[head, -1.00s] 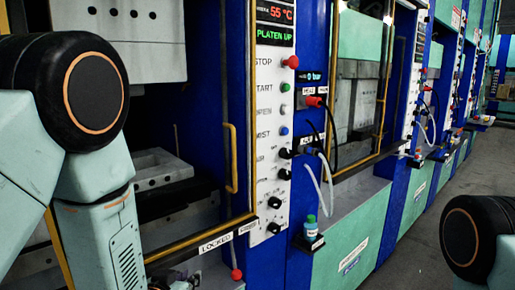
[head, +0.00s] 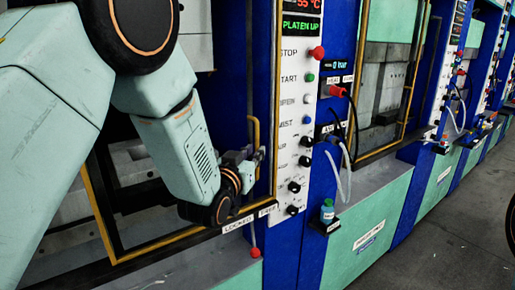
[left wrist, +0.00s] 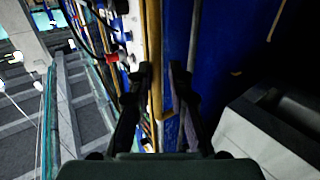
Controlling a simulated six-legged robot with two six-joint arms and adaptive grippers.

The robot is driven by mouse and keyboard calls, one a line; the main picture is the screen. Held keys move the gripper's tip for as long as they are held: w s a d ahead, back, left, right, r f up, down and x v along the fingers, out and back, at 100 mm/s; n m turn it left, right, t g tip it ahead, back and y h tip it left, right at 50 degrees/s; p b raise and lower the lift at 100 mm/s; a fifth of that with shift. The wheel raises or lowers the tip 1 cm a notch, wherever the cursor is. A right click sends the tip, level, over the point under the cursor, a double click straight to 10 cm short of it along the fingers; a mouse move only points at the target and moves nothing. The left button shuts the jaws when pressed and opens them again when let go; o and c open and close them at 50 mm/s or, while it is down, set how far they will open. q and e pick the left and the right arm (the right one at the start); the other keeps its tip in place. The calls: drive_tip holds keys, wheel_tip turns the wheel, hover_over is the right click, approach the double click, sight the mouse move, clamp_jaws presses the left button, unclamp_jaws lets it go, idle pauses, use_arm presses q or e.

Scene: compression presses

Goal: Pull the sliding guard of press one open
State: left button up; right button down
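The guard of the near press is a yellow-edged frame (head: 103,222) across its opening. Its upright yellow handle (head: 254,130) is partly hidden by my left gripper (head: 256,158), which is at the handle's lower part. In the left wrist view, the fingers (left wrist: 162,78) are apart, with yellow bar and blue press body showing between them. I cannot tell whether they touch the handle. A red-knobbed lever (head: 256,253) hangs below the rail by the LOCKED (head: 238,226) and FREE (head: 267,211) labels; its exact setting is unclear. My right gripper is out of view.
A white control panel (head: 293,110) with buttons and knobs stands just right of the handle; its display reads PLATEN UP. A small bottle (head: 327,212) sits on a ledge below hoses (head: 345,165).

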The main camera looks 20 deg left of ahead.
use_arm(q)
drive_tip(key=shift+w+d, duration=0.4)
drive_tip(key=shift+w, duration=0.45)
drive_tip(key=shift+w+a+f, duration=0.1)
drive_tip(key=shift+w, duration=0.05)
drive_tip(key=shift+s, duration=0.2)
drive_tip(key=c, duration=0.4)
drive_tip(key=shift+w, duration=0.15)
